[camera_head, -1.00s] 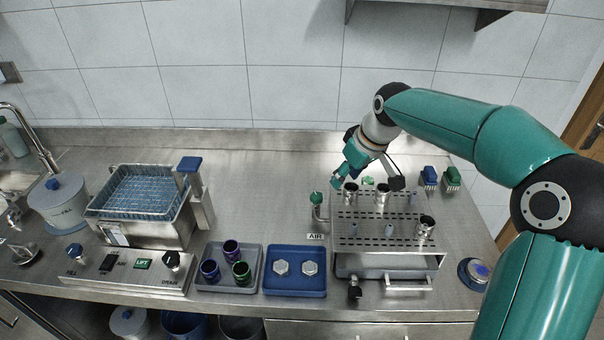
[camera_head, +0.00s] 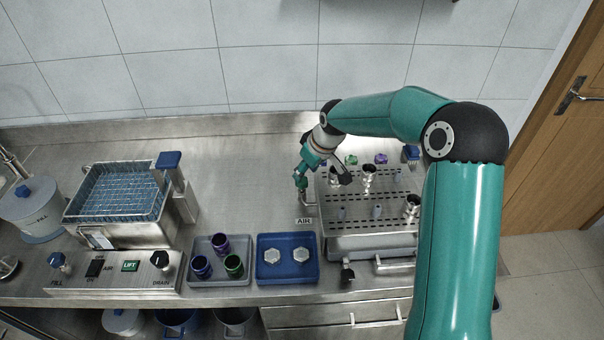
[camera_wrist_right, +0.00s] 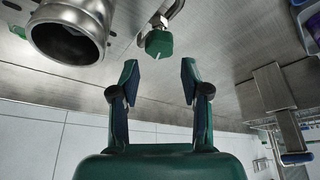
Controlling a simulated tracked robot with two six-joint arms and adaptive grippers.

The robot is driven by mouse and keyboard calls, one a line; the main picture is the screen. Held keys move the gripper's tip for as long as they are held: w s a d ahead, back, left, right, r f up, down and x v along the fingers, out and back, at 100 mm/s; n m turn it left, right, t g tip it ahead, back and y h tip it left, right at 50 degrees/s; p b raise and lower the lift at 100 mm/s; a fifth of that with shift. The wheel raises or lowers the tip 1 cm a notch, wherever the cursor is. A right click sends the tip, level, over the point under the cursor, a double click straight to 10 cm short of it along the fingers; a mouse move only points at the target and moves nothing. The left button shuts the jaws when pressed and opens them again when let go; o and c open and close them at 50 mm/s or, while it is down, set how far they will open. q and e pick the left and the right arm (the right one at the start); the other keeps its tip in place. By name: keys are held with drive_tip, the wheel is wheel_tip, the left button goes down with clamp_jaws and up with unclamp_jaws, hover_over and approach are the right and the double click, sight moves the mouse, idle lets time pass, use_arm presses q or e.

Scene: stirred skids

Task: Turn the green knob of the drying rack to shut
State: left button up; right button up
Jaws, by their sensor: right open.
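The drying rack (camera_head: 330,215) is a perforated metal stand on the counter's right side. Its green knob (camera_wrist_right: 159,43) sits on a bent metal pipe by the AIR label, at the rack's left; a pale line marks its face. My right gripper (camera_wrist_right: 159,74) is open and empty. In the wrist view the knob lies just beyond the fingertips, centred between them and apart from both. In the head view my right gripper (camera_head: 301,176) is at the rack's back left corner and largely covers the knob. My left gripper is not in view.
Metal cups, one (camera_head: 368,177) beside my gripper, stand on the rack. A blue tray (camera_head: 262,279) with two hex pieces and a grey tray (camera_head: 200,240) with three cups lie left. A basket bath (camera_head: 130,235) stands further left. Counter behind the trays is clear.

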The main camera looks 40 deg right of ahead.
sight(302, 182)
drive_tip(key=p+x, duration=0.1)
drive_tip(key=x, duration=0.4)
